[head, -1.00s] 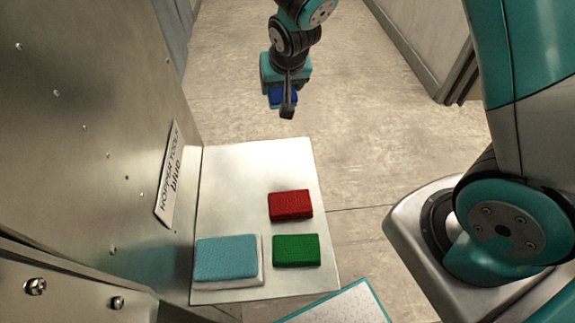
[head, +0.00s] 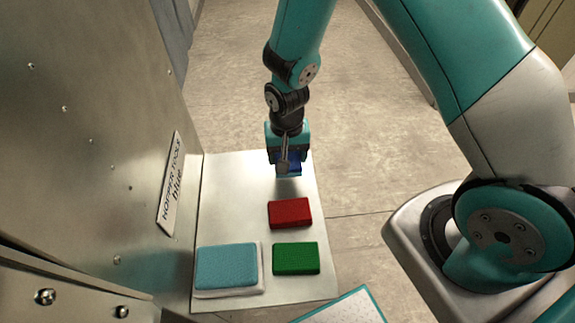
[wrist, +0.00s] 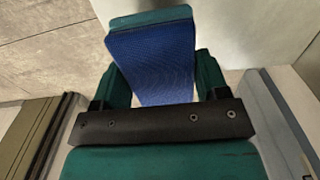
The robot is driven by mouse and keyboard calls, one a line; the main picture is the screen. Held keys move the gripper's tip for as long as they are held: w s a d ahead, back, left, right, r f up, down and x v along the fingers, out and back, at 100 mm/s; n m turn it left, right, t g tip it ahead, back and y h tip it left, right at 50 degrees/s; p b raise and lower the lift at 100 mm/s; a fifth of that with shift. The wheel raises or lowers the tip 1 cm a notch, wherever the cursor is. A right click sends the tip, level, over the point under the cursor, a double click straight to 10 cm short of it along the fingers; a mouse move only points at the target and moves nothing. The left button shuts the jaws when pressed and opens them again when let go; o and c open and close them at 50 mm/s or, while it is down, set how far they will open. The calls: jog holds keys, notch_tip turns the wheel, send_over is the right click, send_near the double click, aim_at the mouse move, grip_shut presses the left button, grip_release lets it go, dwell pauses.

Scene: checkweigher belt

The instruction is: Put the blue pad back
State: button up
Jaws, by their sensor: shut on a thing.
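The blue pad (wrist: 152,62) is held between the fingers of my gripper (wrist: 165,80) in the wrist view; its face is dark blue with a teal edge strip. In the head view my gripper (head: 287,168) is shut on it above the far end of the metal shelf (head: 232,190), and the blue pad (head: 294,160) is mostly hidden behind the fingers.
A red pad (head: 290,213) and a green pad (head: 296,258) lie on the right side of the shelf. A light blue pad (head: 226,265) on a white base lies front left. The far left and middle of the shelf are bare.

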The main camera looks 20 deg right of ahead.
notch_tip(320, 180, down, 6)
jog(key=shift+r+p, duration=0.1)
jog(key=shift+p, duration=0.3)
jog(key=o, duration=0.9)
notch_tip(320, 180, up, 12)
jog(key=b, duration=0.2)
jog(key=shift+b, duration=0.3)
jog(key=s+a+r+n+y, duration=0.2)
jog(key=s+r+n, duration=0.3)
jog(key=s+r, duration=0.4)
jog(key=s+a+r+n+y, duration=0.2)
jog(key=s+r+n, duration=0.3)
jog(key=s+r, duration=0.4)
notch_tip(320, 180, up, 3)
jog(key=shift+s+a+f+n, duration=0.15)
jog(key=shift+s+n, duration=0.1)
jog(key=shift+n, duration=0.15)
